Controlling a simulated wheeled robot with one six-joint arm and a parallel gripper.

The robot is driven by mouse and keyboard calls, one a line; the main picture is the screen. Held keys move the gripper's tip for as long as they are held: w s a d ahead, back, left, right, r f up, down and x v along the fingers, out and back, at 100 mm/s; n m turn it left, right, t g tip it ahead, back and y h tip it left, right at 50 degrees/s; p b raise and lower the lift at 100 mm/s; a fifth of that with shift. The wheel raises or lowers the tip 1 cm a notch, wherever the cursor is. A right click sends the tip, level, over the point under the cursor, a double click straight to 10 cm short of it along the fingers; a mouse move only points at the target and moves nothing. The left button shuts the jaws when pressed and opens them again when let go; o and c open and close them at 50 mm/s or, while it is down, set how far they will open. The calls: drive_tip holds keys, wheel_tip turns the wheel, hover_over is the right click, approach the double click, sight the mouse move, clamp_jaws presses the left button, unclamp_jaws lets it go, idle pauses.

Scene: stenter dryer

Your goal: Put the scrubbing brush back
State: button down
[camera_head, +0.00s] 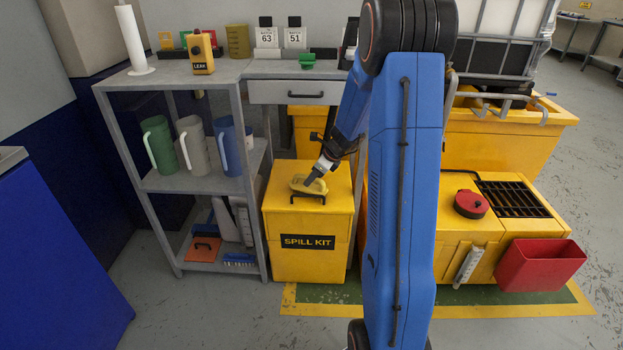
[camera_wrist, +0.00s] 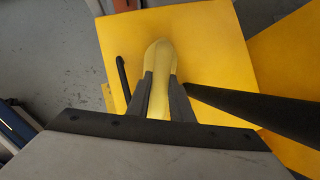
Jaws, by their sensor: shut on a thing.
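A pale yellow, rounded, elongated thing that looks like the scrubbing brush (camera_head: 300,186) is at the top of the yellow spill kit bin (camera_head: 308,260). My gripper (camera_head: 312,180) reaches down to it from the upper right. In the wrist view the two dark fingers of my gripper (camera_wrist: 161,88) are shut on the yellow brush (camera_wrist: 158,58), one on each side. Its underside is hidden, and I cannot tell whether it touches the lid. The lid's black handle (camera_head: 308,200) is just in front of it.
A grey shelf unit (camera_head: 160,182) with several jugs stands left of the bin. A blue-bristled brush (camera_head: 240,259) and an orange item (camera_head: 202,250) are on its bottom shelf. A red open bin (camera_head: 541,268) hangs at the right. My blue arm hides part of the middle.

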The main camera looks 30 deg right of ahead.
drive_tip(key=c, duration=1.6)
unclamp_jaws()
drive_tip(key=shift+o, duration=0.2)
drive_tip(key=v, duration=1.2)
drive_tip(key=s+a+r+n+g, duration=0.1)
drive_tip(key=s+a+r+n, duration=0.4)
drive_tip(key=s+a+n, duration=0.3)
drive_tip(key=s+a+r+n, duration=0.4)
drive_tip(key=s+a+n, duration=0.25)
drive_tip(key=a, duration=0.35)
drive_tip(key=s+a+n+h, duration=0.1)
drive_tip(key=s+a+n, duration=0.1)
drive_tip(key=s+n, duration=0.5)
drive_tip(key=s+a+n+h, duration=0.2)
drive_tip(key=s+n, duration=0.5)
drive_tip(key=s, duration=0.5)
drive_tip(key=shift+s+a+r, duration=0.15)
drive_tip(key=shift+s+a, duration=0.15)
drive_tip(key=shift+a, duration=0.35)
